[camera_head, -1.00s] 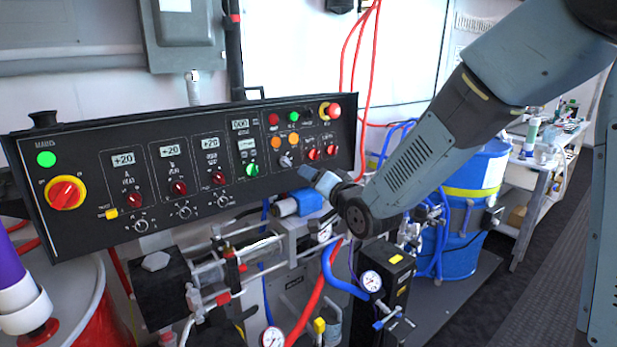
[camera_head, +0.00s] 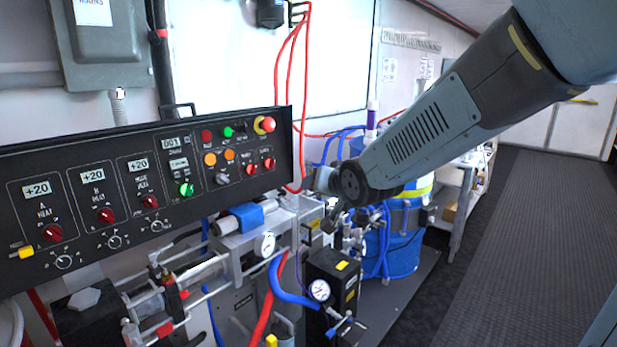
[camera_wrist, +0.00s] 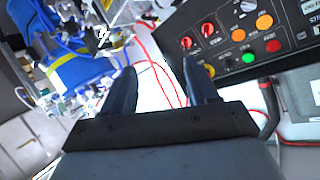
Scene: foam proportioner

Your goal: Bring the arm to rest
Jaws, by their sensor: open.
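My arm reaches in from the upper right in the head view, bent, with its end in front of the proportioner. My gripper (camera_wrist: 162,88) shows in the wrist view with its two dark fingers apart and nothing between them. In the head view the gripper end is small and partly hidden behind my wrist joint. It is just right of the black control panel (camera_head: 85,178), apart from it as far as I can tell. The panel also shows at the right of the wrist view (camera_wrist: 285,62).
A blue drum (camera_head: 403,252) with a yellow band stands behind my arm. Red hoses (camera_head: 290,85) hang beside the panel. Pump parts and gauges (camera_head: 319,290) sit below. A shelf (camera_head: 462,200) stands at the back. The dark floor mat (camera_head: 530,230) on the right is clear.

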